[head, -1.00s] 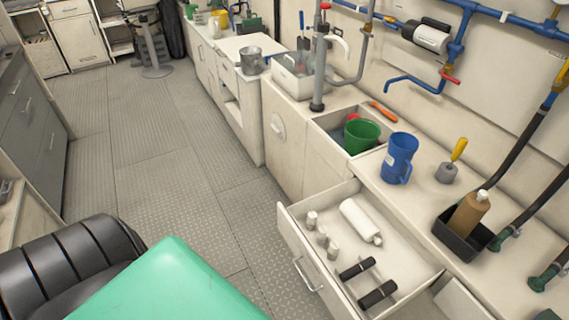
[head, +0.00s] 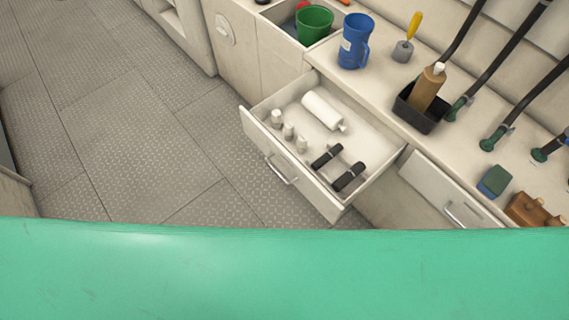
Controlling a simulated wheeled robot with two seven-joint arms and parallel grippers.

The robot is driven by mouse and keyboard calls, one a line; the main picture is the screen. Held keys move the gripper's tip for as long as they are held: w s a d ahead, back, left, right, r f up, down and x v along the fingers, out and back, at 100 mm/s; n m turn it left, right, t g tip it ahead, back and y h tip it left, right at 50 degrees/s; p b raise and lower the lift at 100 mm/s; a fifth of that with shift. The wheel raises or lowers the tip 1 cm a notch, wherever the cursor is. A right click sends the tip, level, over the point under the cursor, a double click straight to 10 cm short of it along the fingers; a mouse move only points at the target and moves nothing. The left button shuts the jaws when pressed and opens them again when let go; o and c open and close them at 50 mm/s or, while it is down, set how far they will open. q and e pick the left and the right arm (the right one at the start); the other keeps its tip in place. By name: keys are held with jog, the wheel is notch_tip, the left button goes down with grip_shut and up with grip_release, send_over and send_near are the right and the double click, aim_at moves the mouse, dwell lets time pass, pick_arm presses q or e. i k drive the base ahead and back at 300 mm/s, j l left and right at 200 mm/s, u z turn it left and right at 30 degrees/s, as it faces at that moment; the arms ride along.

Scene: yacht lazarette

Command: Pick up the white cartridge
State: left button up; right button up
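The white cartridge (head: 323,110) lies on its side in the back part of an open drawer (head: 312,176), its narrow nozzle end pointing to the lower right. Several small pale cylinders (head: 289,131) stand in a row in front of it, and two black cylinders (head: 348,177) lie to its lower right in the same drawer. Neither of my grippers shows in the head view.
A blue jug (head: 354,41) and a black tray (head: 418,112) with a brown bottle (head: 428,87) stand on the counter behind the drawer. A green bucket (head: 314,24) sits in the sink. A closed drawer (head: 449,190) is to the right. The metal floor (head: 130,130) at left is clear.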

aim_at(330, 116)
jog(key=i+z, duration=0.85)
